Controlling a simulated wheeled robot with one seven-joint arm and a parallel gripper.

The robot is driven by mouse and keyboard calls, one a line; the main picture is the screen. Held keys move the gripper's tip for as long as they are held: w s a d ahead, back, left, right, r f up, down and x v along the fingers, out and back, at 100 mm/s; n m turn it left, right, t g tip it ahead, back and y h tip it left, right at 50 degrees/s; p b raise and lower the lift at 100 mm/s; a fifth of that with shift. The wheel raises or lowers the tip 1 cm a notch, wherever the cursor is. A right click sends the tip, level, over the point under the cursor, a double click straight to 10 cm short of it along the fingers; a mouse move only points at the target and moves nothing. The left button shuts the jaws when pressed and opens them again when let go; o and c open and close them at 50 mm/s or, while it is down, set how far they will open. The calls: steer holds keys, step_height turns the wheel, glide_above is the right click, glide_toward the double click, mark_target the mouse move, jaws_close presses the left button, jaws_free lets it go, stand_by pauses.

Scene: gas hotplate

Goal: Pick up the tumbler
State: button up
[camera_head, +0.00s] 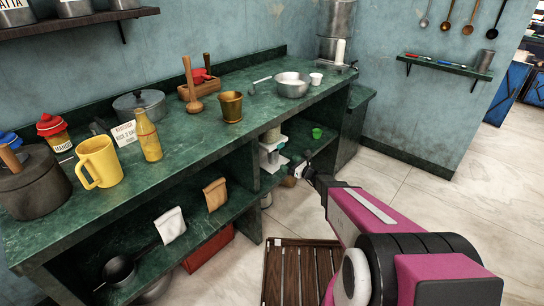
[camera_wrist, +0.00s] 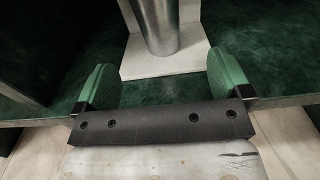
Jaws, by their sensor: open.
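A shiny metal cylinder, which looks like the tumbler (camera_wrist: 155,22), stands on a white slab (camera_wrist: 160,64) in the wrist view. Its top is cut off by the upper edge of the picture. My gripper (camera_wrist: 162,75) is open, with its green finger pads at either side of the slab. The cylinder is ahead of the fingers, roughly centred between them, and nothing is held. In the head view my gripper (camera_head: 301,172) reaches toward the lower shelf under the counter. I cannot make out the cylinder clearly there.
White stacked items (camera_head: 271,152) and a green cup (camera_head: 317,133) are on the shelf near my gripper. The green counter (camera_head: 215,140) overhangs this space. A slatted wooden stand (camera_head: 300,270) is on the floor below my arm. Another metal cup (camera_head: 484,60) stands on the wall shelf.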

mark_target(277, 158)
steer(key=x, duration=1)
steer(key=shift+f, duration=0.3)
steer(key=shift+s, duration=0.1)
steer(key=shift+c, duration=0.3)
steer(key=c, duration=1.1)
steer(key=shift+o, duration=0.2)
steer(key=shift+r, duration=0.1)
